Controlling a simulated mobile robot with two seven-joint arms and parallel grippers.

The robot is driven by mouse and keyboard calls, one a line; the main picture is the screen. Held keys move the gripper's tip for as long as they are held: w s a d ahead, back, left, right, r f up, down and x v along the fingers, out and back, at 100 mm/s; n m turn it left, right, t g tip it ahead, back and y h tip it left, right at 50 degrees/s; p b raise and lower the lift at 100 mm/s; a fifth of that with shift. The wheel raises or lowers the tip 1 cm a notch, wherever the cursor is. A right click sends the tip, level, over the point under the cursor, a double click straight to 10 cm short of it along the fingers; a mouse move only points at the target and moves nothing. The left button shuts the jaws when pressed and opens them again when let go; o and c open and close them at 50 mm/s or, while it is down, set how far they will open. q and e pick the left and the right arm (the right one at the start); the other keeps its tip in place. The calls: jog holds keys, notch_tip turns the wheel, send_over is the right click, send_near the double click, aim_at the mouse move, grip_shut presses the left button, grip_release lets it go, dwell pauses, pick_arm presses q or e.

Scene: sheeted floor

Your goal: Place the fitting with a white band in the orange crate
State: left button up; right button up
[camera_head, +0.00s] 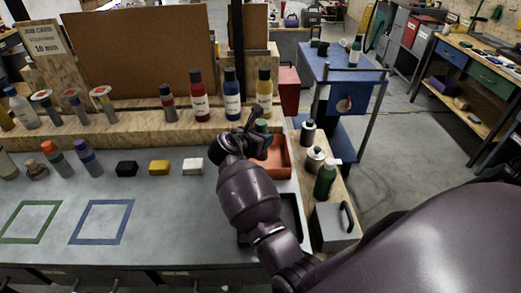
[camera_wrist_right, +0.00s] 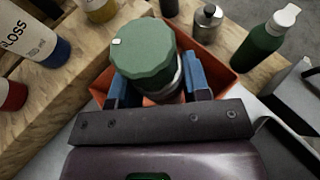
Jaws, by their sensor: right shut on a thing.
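The orange crate (camera_head: 283,160) stands on the right part of the grey worktop, against the wooden ledge. In the right wrist view its orange wall (camera_wrist_right: 222,70) shows around and below the fingers. My right gripper (camera_wrist_right: 158,82) is shut on a green fitting (camera_wrist_right: 145,48), with a blue-padded finger on either side. A pale band shows low on the fitting's side, partly hidden by its wide green top. In the head view the green fitting (camera_head: 262,125) shows just beyond my gripper, over the crate. Its underside and the crate's floor beneath it are hidden. My left gripper is not in view.
Several bottles, including a red one (camera_head: 200,102) and a blue one (camera_head: 232,100), stand on the ledge behind. A green bottle (camera_head: 325,180) and a grey metal box (camera_head: 333,228) stand right of the crate. Black, yellow and white blocks (camera_head: 193,166) lie to the left.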

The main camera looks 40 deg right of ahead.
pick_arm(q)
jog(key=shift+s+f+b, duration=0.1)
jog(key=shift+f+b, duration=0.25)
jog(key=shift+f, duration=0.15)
pick_arm(e)
jog(key=shift+f, duration=2.2)
jog(key=shift+f, duration=0.1)
jog(key=o, duration=1.1)
jog(key=shift+f, duration=0.1)
jog(key=shift+c, duration=0.2)
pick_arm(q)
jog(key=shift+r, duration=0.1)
pick_arm(e)
jog(key=shift+r, duration=0.25)
